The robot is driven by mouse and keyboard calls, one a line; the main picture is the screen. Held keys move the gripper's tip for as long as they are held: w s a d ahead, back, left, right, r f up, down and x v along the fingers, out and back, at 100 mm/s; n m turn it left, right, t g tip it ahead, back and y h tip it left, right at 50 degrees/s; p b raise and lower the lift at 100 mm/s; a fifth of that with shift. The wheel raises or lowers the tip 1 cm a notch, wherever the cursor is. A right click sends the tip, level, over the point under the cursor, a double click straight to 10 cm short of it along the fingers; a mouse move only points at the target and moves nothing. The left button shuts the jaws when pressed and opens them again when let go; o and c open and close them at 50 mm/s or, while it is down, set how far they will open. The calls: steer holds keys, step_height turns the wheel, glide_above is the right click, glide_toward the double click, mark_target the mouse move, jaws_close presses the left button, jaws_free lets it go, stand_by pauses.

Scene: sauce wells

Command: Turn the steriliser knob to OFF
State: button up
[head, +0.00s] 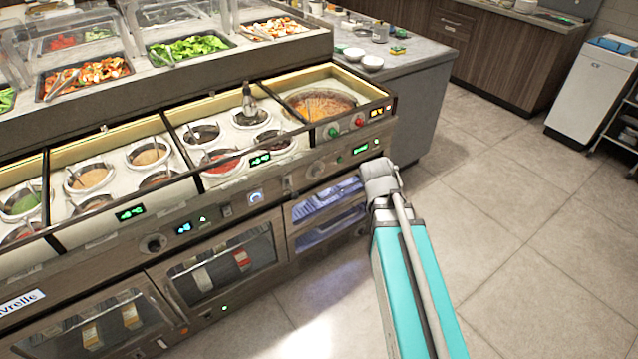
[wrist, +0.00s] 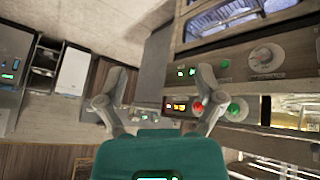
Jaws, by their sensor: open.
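A round pale knob (head: 315,170) sits on the front panel above a blue-lit cabinet (head: 326,212), which looks like the steriliser. In the wrist view the knob (wrist: 265,57) is at the upper right, with a small label strip beside it, too blurred to read. Its pointer setting cannot be told. The blue-lit cabinet (wrist: 228,20) is along the top of that view. My gripper (head: 380,178) is in front of the counter's right end, right of the knob. In the wrist view my gripper (wrist: 160,85) is open and empty, apart from the knob.
A red button (head: 359,121) and green button (head: 333,132) sit above the panel near the soup well (head: 320,104). Another knob (head: 153,243) and a blue-lit dial (head: 255,197) are further left. The floor (head: 520,220) on the right is clear.

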steer(key=w+d+f+t+h+b, duration=0.1)
steer(key=w+d+t+b, duration=0.15)
steer(key=w+b, duration=0.2)
steer(key=w+d+f+t+h+b, duration=0.1)
steer(key=w+t+b, duration=0.3)
steer(key=w, duration=0.1)
steer(key=n+t+y+b, duration=0.3)
steer(key=n+y+b, duration=1)
steer(key=b, duration=0.9)
glide_toward(319, 173)
steer(key=s+d+f+m+y, duration=0.1)
steer(key=s+d+m+y, duration=0.1)
steer(key=s+d, duration=0.1)
steer(key=shift+w+f, duration=0.15)
steer(key=shift+f, duration=0.05)
steer(key=x, duration=1.3)
steer(key=shift+w+a+r, duration=0.25)
steer(key=shift+w+a, duration=0.05)
